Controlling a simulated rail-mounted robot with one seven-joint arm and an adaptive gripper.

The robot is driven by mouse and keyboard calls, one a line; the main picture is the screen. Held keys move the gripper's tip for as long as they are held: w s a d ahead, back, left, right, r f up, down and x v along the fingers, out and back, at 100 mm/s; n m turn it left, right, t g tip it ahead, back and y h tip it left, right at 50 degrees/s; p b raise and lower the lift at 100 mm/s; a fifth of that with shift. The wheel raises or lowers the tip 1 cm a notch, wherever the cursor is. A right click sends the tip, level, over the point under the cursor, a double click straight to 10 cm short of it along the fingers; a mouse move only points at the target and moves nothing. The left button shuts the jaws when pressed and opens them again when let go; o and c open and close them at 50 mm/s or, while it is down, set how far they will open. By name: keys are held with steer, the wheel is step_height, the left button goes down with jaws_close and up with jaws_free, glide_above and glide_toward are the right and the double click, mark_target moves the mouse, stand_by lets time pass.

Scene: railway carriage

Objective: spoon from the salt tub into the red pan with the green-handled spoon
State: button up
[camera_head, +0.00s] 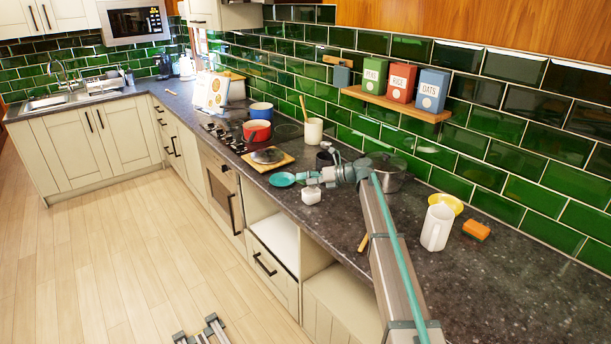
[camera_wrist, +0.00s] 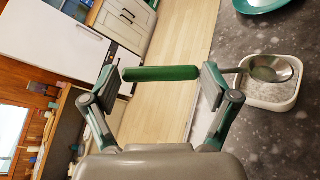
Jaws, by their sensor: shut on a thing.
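My gripper (camera_wrist: 162,78) is shut on the green handle (camera_wrist: 160,73) of the spoon, which lies across between the two finger pads. The spoon's metal bowl (camera_wrist: 270,68) is over or inside the white salt tub (camera_wrist: 272,92) at the right of the wrist view. I cannot tell whether it touches salt or holds any. In the head view my gripper (camera_head: 312,178) is just above the salt tub (camera_head: 311,196), near the counter's front edge. The red pan (camera_head: 257,132) stands farther back on the hob.
A teal plate (camera_head: 281,179) is left of the tub. A lid on a wooden board (camera_head: 268,157) lies between it and the red pan. A blue pot (camera_head: 262,111) stands behind the pan. A utensil crock (camera_head: 313,130) and a lidded grey pot (camera_head: 388,176) stand near the wall.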

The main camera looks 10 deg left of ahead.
steer(key=shift+f, duration=2.15)
step_height(320, 180, up, 6)
steer(key=p, duration=0.5)
steer(key=shift+s+a+f+n+t+h+b, duration=0.25)
steer(key=shift+s+f+n+t+b, duration=0.2)
steer(key=shift+s+n+b, duration=0.35)
steer(key=shift+s+a+f+n+t+h+b, duration=0.2)
steer(key=shift+s+f+n+t+h+b, duration=0.25)
steer(key=shift+b, duration=0.55)
steer(key=shift+s+a+f+n+t+h+b, duration=0.1)
steer(key=shift+s+a+f+n+t+b, duration=0.3)
steer(key=shift+n+b, duration=0.5)
steer(key=shift+s+d+f, duration=0.1)
steer(key=shift+d+f, duration=0.05)
steer(key=shift+f, duration=0.05)
